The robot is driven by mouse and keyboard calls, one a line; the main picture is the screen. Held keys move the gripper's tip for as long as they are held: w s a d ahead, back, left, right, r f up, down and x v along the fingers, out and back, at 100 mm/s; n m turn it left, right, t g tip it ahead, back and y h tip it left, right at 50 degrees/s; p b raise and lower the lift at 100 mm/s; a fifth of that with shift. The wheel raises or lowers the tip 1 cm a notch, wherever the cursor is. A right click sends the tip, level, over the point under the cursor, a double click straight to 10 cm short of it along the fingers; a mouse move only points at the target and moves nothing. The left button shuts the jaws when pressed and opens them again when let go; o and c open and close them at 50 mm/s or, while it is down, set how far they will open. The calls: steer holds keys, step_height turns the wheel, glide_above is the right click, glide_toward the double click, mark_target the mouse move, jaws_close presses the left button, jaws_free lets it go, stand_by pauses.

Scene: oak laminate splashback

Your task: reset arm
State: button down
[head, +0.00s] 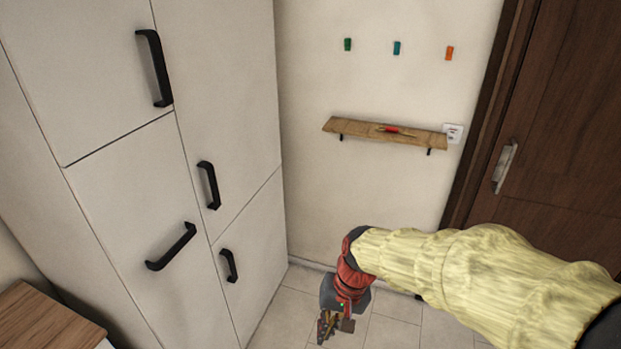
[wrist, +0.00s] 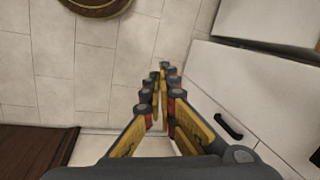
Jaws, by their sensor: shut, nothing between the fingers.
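My arm, in a pale yellow sleeve, reaches in from the lower right of the head view. My gripper (head: 325,338) hangs at its end, low over the tiled floor and right of the white cabinet (head: 225,110). In the wrist view my gripper (wrist: 163,68) points over the floor. Its yellow and black fingers are together at the tips, with nothing seen between them.
A wooden shelf (head: 360,131) with a small red item (head: 393,130) is on the wall, below several coloured hooks (head: 397,47). A dark wooden door (head: 560,110) stands right. A wooden-topped unit (head: 45,318) is lower left. A round brown object (wrist: 97,6) lies on the floor.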

steer(key=s+d+r+t+h, duration=0.1)
steer(key=s+d+r+t, duration=0.2)
steer(key=s+d+r, duration=0.2)
steer(key=s+d+r+t+h, duration=0.1)
steer(key=s+d+r+t, duration=0.2)
steer(key=s+d+r, duration=0.3)
steer(key=d+r, duration=0.4)
steer(key=shift+d+n+h, duration=0.3)
steer(key=shift+h, duration=0.1)
